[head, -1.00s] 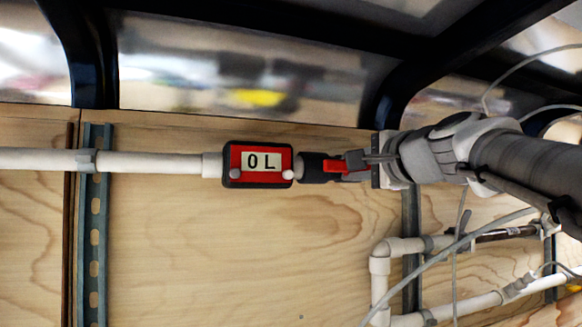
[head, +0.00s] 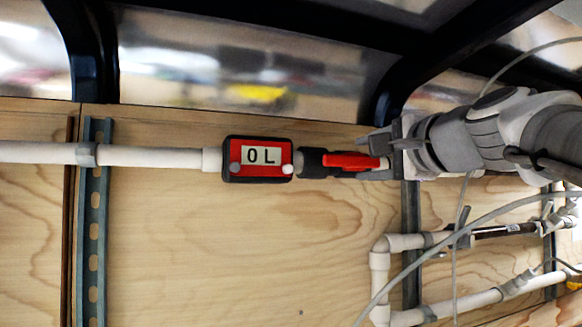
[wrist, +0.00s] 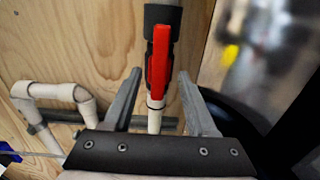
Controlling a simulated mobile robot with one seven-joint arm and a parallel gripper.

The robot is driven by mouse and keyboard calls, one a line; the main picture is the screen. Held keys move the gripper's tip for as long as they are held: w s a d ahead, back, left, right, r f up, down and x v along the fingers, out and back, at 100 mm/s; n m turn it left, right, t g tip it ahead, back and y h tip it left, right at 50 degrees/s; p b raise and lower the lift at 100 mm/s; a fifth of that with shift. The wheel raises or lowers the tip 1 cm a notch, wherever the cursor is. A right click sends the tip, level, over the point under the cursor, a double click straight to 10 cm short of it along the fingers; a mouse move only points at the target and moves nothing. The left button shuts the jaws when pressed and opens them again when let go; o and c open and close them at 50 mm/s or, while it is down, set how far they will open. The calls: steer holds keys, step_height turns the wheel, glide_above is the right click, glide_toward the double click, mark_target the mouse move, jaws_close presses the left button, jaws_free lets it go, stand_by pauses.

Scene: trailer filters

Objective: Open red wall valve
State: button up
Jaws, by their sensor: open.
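The red valve handle (head: 350,162) lies along the white pipe, just right of the dark grey valve body (head: 313,163) in the head view. In the wrist view the red handle (wrist: 160,62) runs lengthwise over the pipe, below the dark valve body (wrist: 162,20). My gripper (head: 378,160) is at the handle's right end in the head view. In the wrist view my gripper (wrist: 159,88) is open, with one finger on each side of the handle and pipe. Gaps show between the fingers and the handle.
A red flow meter (head: 258,159) reading "0 L" sits on the pipe left of the valve. Lower white pipes (head: 380,270) and a loose grey cable (head: 440,240) are at the right. A metal strut (head: 93,220) stands at the left. Bare plywood (head: 250,255) lies below the meter.

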steer(key=b+v, duration=0.2)
steer(key=v, duration=1)
steer(key=shift+s, duration=0.25)
step_height(320, 180, down, 14)
steer(key=w+a+n+g+h, duration=0.1)
steer(key=a+n+g, duration=0.2)
steer(key=n+g, duration=0.1)
steer(key=s+f+n+g+h, duration=0.2)
steer(key=s+f+n, duration=0.3)
steer(key=f, duration=1.1)
steer(key=s+a+f+n+g+h, duration=0.1)
steer(key=s+f+n+g, duration=0.4)
steer(key=f, duration=1.1)
steer(key=shift+f+n+g+h, duration=0.15)
steer(key=shift+n+g+h, duration=0.15)
steer(key=shift+h, duration=0.5)
steer(key=shift+c, duration=0.6)
